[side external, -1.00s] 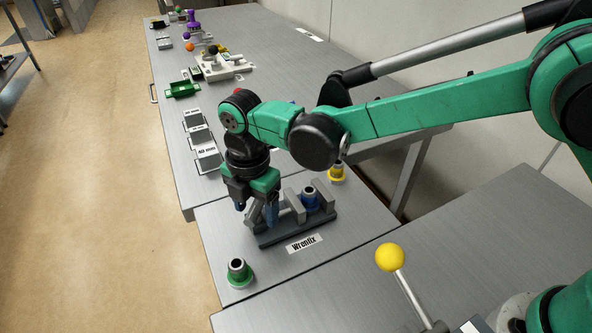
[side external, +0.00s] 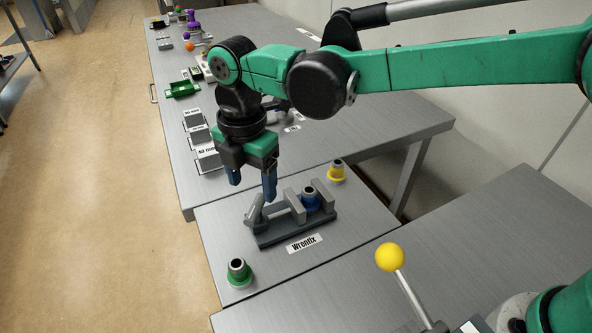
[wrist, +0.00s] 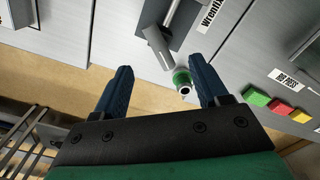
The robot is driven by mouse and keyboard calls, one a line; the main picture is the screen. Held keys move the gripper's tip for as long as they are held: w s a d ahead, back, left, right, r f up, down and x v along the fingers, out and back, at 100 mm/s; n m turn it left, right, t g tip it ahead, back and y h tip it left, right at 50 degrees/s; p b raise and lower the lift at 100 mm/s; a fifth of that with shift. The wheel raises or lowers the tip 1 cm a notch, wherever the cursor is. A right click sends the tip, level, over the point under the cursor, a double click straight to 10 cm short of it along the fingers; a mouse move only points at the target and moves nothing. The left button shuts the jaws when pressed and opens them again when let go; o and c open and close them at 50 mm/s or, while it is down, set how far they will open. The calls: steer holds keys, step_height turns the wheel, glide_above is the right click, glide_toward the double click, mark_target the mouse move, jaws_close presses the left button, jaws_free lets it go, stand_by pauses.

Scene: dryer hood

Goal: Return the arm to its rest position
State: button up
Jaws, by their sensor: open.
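My gripper (side external: 252,186) hangs above the grey Wrenfix fixture (side external: 272,238), with its blue fingers apart and nothing between them. The fixture stands on the grey bench, and a blue part (side external: 310,203) sits in it between grey uprights. In the wrist view my open fingers (wrist: 160,90) point towards the bench edge, with the fixture (wrist: 160,42) and a green part (wrist: 182,80) beyond them.
The green part (side external: 239,272) stands at the front left of the bench, and a yellow part (side external: 336,172) at the back right. Labelled grey holders (side external: 205,150) and a green tray (side external: 183,89) lie on the long table. A yellow-knobbed lever (side external: 390,257) rises at the right.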

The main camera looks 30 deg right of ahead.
steer(key=s+d+r+m+t+y, duration=0.1)
steer(key=s+d+r+m+t, duration=0.15)
steer(key=d+m, duration=0.55)
steer(key=s+d+r+m+t, duration=0.2)
steer(key=d+r+m, duration=0.2)
steer(key=d+m, duration=0.4)
steer(key=s+d+f+m+t+h, duration=0.1)
steer(key=s+d+f+m+t, duration=0.1)
steer(key=s+d+m, duration=0.2)
steer(key=shift+s+d+m+t, duration=0.4)
steer(key=shift+d+m, duration=1.45)
steer(key=shift+m, duration=0.45)
steer(key=shift+f, duration=0.1)
